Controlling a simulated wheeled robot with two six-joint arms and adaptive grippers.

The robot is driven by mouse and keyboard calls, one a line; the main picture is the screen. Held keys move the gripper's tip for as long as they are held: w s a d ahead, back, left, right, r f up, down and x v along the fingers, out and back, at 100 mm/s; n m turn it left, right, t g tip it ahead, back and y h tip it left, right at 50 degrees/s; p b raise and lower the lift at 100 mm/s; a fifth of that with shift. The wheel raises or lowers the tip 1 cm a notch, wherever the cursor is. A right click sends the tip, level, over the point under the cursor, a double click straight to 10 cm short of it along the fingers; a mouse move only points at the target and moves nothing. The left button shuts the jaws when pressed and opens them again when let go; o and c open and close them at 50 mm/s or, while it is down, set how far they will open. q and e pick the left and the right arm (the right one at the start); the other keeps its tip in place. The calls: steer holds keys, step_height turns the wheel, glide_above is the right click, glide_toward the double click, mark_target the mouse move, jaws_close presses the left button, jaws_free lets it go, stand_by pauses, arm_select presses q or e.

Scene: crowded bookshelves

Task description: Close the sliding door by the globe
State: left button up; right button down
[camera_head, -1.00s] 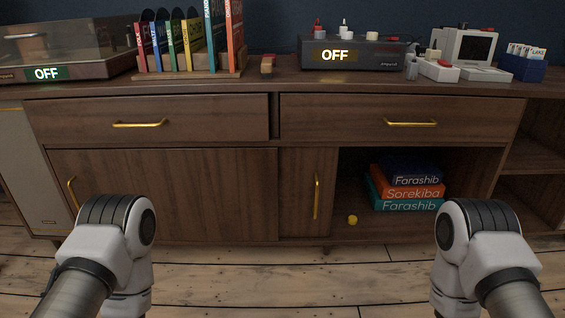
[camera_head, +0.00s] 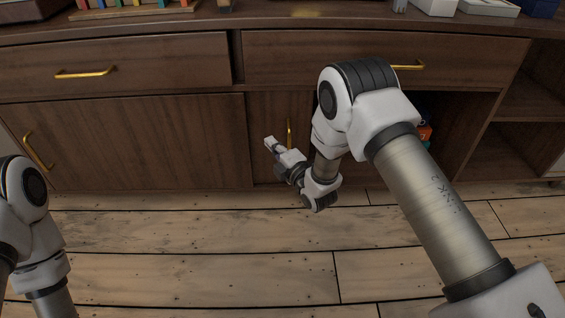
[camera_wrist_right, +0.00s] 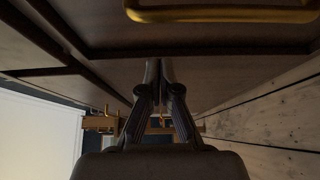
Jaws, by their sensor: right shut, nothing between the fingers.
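The sliding door (camera_head: 264,115) is the brown wooden panel in the middle of the cabinet, with an upright gold handle (camera_head: 289,132). To its right, the cabinet's compartment is open, largely hidden by my right arm. My right gripper (camera_head: 269,143) is at the door's front, just left of the handle. In the right wrist view the gripper (camera_wrist_right: 159,70) is shut and empty, with the gold handle (camera_wrist_right: 220,15) close beside it at the top. I cannot tell whether it touches the door. My left gripper is out of view; only its arm shows.
A wide left door (camera_head: 130,145) with its own gold handle (camera_head: 37,150) stands beside the sliding door. Drawers with gold handles (camera_head: 85,73) run above. The plank floor (camera_head: 210,250) in front is clear.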

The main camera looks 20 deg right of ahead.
arm_select(q)
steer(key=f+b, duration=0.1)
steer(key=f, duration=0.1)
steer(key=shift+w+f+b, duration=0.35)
steer(key=shift+b, duration=0.05)
arm_select(e)
steer(key=d, duration=0.4)
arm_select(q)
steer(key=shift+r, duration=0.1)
arm_select(e)
steer(key=shift+d, duration=0.1)
